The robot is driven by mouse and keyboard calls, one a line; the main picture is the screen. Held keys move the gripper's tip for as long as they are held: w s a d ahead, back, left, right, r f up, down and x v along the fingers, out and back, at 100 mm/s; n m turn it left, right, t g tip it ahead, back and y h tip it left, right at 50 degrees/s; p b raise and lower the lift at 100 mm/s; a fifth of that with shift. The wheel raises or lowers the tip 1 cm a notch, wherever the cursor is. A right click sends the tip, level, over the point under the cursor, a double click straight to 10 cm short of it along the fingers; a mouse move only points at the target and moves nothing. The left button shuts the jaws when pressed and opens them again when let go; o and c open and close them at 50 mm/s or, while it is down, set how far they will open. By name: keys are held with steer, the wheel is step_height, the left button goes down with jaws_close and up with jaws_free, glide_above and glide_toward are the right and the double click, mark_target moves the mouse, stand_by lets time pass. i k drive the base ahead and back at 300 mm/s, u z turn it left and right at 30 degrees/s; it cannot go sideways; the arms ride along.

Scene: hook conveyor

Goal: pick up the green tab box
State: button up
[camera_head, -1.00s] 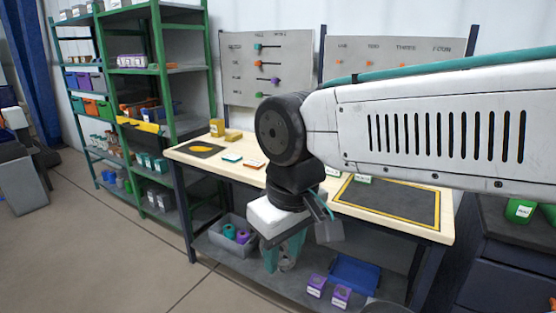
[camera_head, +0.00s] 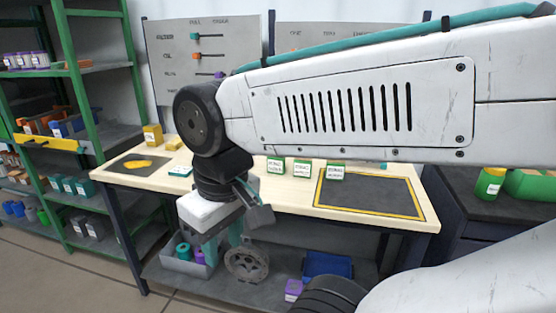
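Three small white boxes with green tabs stand in a row on the wooden bench top: a left one (camera_head: 276,165), a middle one (camera_head: 302,168) and a right one (camera_head: 336,171) near the dark mat. Their printed labels are too small to read surely. My gripper (camera_head: 222,243) points down in front of the bench's front edge, left of and lower than these boxes. Its two teal fingers look apart with nothing between them. My arm crosses the upper right and hides part of the area behind the bench.
The bench (camera_head: 290,205) bears a yellow-edged dark mat (camera_head: 370,196) and yellow boxes (camera_head: 153,136). Below are a grey crate (camera_head: 185,266) and a grey wheel (camera_head: 247,263). A green-framed shelf (camera_head: 85,100) stands left. Green containers (camera_head: 490,183) are at the right.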

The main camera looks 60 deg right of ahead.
mark_target(276, 165)
steer(key=z, duration=0.7)
steer(key=i, duration=0.9)
steer(key=z, duration=0.85)
